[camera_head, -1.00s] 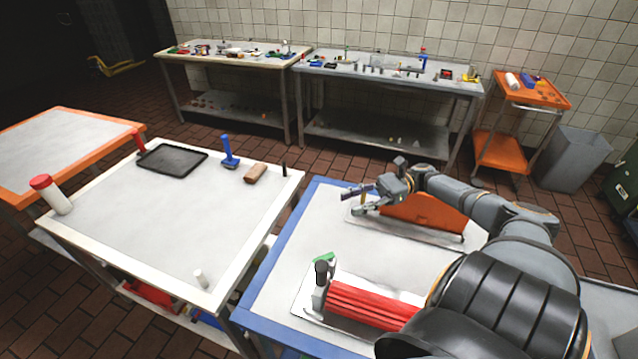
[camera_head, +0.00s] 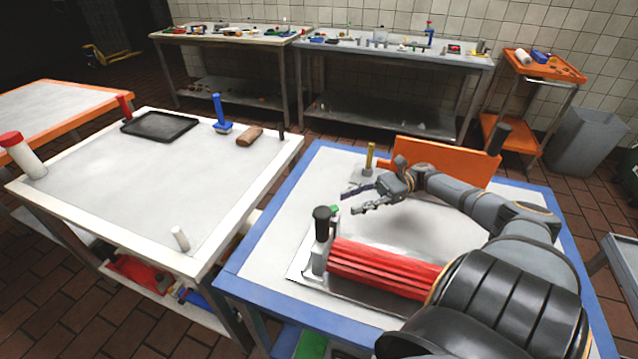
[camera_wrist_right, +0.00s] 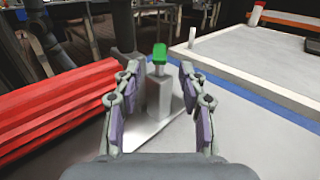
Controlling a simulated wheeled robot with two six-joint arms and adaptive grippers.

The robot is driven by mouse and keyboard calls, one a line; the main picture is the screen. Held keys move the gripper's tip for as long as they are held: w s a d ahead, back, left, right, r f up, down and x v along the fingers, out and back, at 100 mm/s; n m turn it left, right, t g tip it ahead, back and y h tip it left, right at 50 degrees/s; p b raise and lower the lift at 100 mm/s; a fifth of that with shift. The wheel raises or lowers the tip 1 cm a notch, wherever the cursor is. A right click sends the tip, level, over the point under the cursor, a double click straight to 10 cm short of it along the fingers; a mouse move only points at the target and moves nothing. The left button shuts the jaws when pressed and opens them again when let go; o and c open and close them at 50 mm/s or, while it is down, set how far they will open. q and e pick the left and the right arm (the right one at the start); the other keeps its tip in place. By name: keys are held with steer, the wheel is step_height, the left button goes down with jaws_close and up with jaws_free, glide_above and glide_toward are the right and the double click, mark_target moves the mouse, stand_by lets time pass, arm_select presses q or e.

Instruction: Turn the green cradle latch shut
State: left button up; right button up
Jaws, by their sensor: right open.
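The green latch (camera_head: 335,210) sits on top of a grey post at the left end of the red ribbed block, partly hidden behind a black knob in the head view. In the right wrist view the green latch (camera_wrist_right: 160,54) shows clearly on its grey post (camera_wrist_right: 159,95), framed between my fingers and beyond their tips. My right gripper (camera_head: 356,200) is open and empty, to the right of the latch and apart from it. The red ribbed block (camera_head: 385,268) lies on a metal plate. My left gripper is not in view.
The blue-edged table (camera_head: 262,255) carries an orange panel (camera_head: 440,160) and a yellow post (camera_head: 370,157) behind my gripper. A white-edged table (camera_head: 120,205) stands to the left. A black knob (camera_head: 322,213) rises close by the latch.

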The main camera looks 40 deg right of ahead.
steer(key=x, duration=1)
steer(key=shift+a, duration=0.15)
steer(key=shift+c, duration=0.4)
jaws_close()
